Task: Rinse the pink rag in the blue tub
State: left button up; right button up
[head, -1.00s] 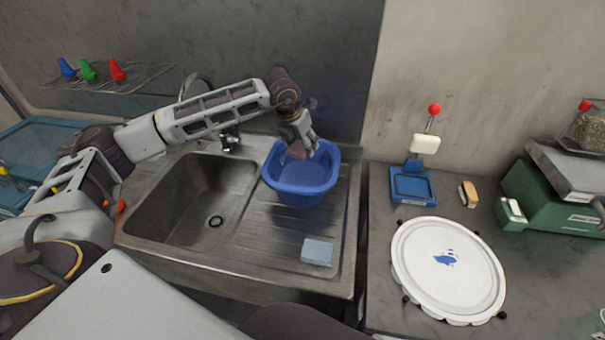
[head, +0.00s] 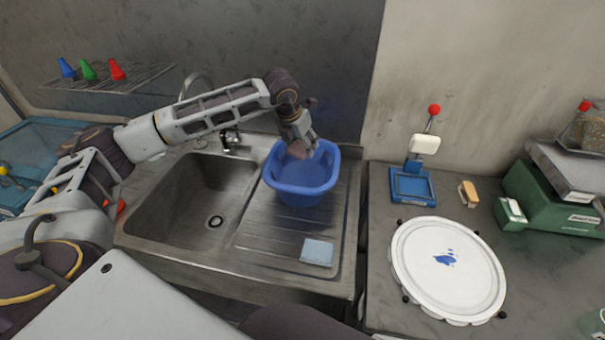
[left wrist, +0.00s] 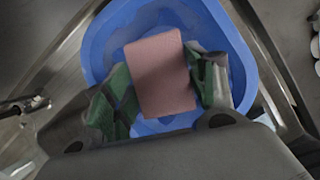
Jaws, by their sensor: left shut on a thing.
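The blue tub (head: 303,188) stands on the ribbed drainboard to the right of the sink basin. It also fills much of the left wrist view (left wrist: 97,50). My left gripper (head: 300,149) reaches down over the tub's back part. In the left wrist view its green-padded fingers (left wrist: 160,95) are shut on the pink rag (left wrist: 160,72), which looks like a flat block between them. The rag is over or inside the tub; its exact height is unclear. In the head view the rag (head: 297,152) is mostly hidden by the gripper. My right gripper is not in view.
The steel sink basin (head: 198,195) with its tap (head: 230,139) lies left of the tub. A pale blue sponge (head: 317,252) lies on the drainboard in front. On the right counter are a white round plate (head: 447,271), a blue stand (head: 413,186) and a green scale (head: 545,197).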

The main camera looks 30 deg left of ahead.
aim_at(302, 145)
pick_arm(q)
jog(key=shift+r, duration=0.65)
jog(key=shift+r+p, duration=0.55)
jog(key=shift+r, duration=0.75)
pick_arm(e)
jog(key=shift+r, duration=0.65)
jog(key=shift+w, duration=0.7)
